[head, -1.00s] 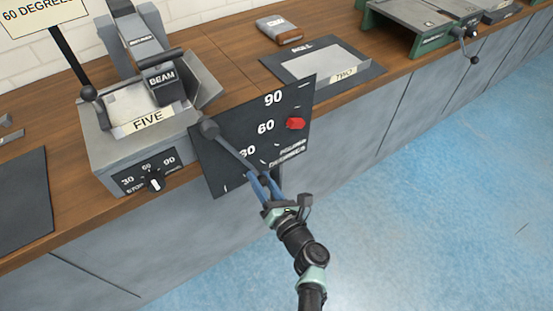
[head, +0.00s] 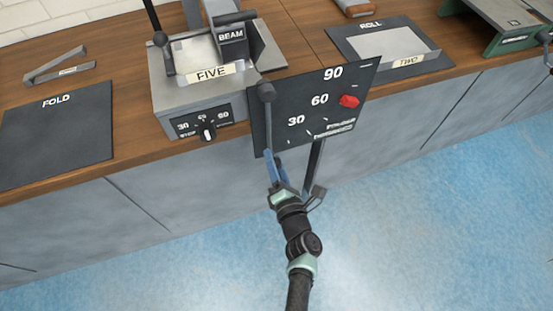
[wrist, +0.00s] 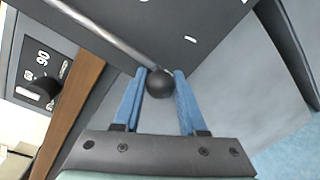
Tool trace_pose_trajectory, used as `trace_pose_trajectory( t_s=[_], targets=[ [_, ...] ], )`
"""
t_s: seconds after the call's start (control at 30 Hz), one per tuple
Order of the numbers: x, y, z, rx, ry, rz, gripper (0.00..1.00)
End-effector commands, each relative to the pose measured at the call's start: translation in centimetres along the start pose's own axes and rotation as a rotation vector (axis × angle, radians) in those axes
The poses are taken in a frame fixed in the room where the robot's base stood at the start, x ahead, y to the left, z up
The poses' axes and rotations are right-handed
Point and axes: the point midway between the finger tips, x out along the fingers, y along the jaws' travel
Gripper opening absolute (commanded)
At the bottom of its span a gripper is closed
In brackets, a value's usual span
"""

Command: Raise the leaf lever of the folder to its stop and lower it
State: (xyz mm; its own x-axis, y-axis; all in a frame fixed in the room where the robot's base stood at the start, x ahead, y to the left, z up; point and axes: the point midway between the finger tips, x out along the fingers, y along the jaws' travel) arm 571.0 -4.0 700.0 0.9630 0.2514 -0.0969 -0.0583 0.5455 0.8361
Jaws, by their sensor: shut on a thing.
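The folder (head: 170,105), labelled FIVE, stands on the bench at the upper left of the head view. Its leaf lever (head: 268,125) is a thin grey rod from a dark pivot at the left of the black angle plate (head: 335,105), which reads 30, 60 and 90. The lever hangs almost straight down, along the plate's left edge and below the 30 mark. My gripper (head: 277,168) is shut on the lever's black ball knob (wrist: 160,83), which shows between the blue fingertips in the wrist view. A red marker (head: 349,101) sits right of the 60.
The folder's front has a stop dial (head: 208,133). A black FOLD mat (head: 55,130) lies left, and a ROLL mat (head: 440,66) right. A green-framed machine (head: 490,35) is at the far right. The blue floor (head: 430,220) before the cabinets is clear.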

Motion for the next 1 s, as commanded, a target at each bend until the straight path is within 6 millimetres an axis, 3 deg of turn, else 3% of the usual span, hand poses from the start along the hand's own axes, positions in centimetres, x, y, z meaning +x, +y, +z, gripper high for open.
trace_pose_trajectory(
  t_s=[0.2,0.23,0.37,0.77,1.0],
  targets=[
    [0.0,0.1,-0.5,0.002,0.011,0.006,0.0],
    [0.0,0.2,-0.5,0.002,0.011,0.006,0.46],
    [0.0,0.1,-0.4,0.001,0.009,0.005,0.7],
    [-0.7,0.1,-0.2,0.0,0.005,0.001,0.7],
    [-5.0,0.1,-0.1,-0.001,0.006,0.0,0.7]
  ],
)
